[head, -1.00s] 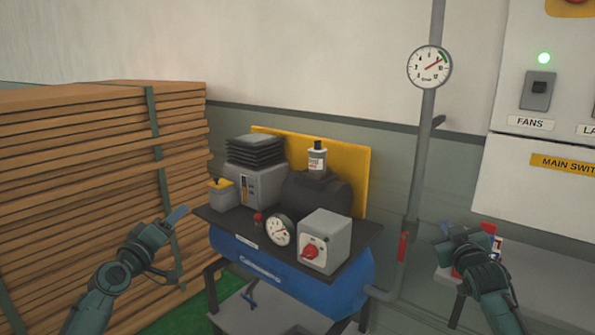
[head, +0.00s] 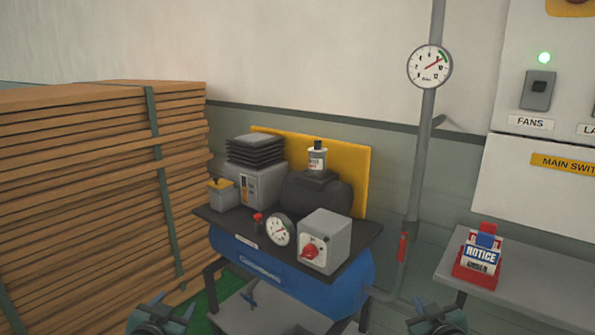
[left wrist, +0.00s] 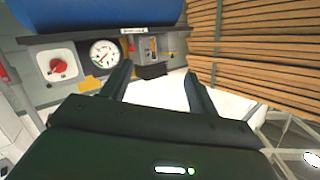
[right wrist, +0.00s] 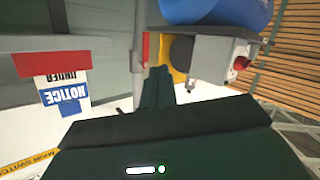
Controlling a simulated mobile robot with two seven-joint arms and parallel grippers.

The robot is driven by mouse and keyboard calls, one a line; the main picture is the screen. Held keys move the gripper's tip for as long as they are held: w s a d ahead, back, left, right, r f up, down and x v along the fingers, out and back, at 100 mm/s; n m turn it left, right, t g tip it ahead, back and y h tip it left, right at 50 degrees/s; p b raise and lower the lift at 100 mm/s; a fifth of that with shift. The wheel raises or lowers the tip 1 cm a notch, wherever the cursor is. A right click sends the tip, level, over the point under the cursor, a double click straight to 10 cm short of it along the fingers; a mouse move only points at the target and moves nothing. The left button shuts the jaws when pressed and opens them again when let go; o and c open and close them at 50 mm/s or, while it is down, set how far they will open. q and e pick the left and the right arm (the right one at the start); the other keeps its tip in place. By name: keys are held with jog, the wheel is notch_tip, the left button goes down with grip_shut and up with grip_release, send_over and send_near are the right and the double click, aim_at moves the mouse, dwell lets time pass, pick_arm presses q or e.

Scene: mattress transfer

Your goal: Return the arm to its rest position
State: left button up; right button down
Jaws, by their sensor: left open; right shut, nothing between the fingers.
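My left gripper (head: 160,315) is low at the bottom edge of the head view, in front of the compressor. In the left wrist view its two fingers (left wrist: 158,85) stand apart with nothing between them. My right gripper (head: 437,318) is low at the bottom edge, right of the compressor. In the right wrist view its fingers (right wrist: 158,85) are together and hold nothing. Both grippers are clear of the surrounding objects. Most of both arms is outside the head view.
A blue compressor (head: 290,280) carries a gauge and a grey box with a red knob (head: 325,240). Stacked boards (head: 90,190) stand at left. A red notice holder (head: 480,262) sits on a grey bench (head: 525,280) at right. A pipe (head: 420,170) rises behind.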

pick_arm(q)
jog(key=s+d+f+g+h, duration=0.1)
jog(key=s+d+f, duration=0.3)
jog(key=s, duration=0.6)
jog(key=s+d+f+g+h, duration=0.1)
jog(key=s+d+f, duration=0.3)
jog(key=s, duration=0.6)
jog(key=s+d+f+g+h, duration=0.1)
jog(key=s+d+f, duration=0.3)
jog(key=s, duration=0.6)
jog(key=shift+s+d+f+n+g, duration=0.15)
jog(key=shift+d+f+n+g, duration=0.2)
jog(key=shift+d+g, duration=0.45)
pick_arm(e)
jog(key=s+a+f+g+y, duration=0.1)
jog(key=s+a+f, duration=0.3)
jog(key=s, duration=0.6)
jog(key=s+a+f+g+y, duration=0.1)
jog(key=s+a+f, duration=0.3)
jog(key=s, duration=0.6)
jog(key=s+a+f+g+y, duration=0.1)
jog(key=s+a+f, duration=0.3)
jog(key=s, duration=0.6)
jog(key=shift+s+a+f+m+g, duration=0.15)
jog(key=shift+a+f+m+g, duration=0.2)
jog(key=shift+a+g, duration=0.45)
pick_arm(q)
jog(key=shift+r, duration=0.1)
pick_arm(e)
jog(key=shift+r, duration=0.1)
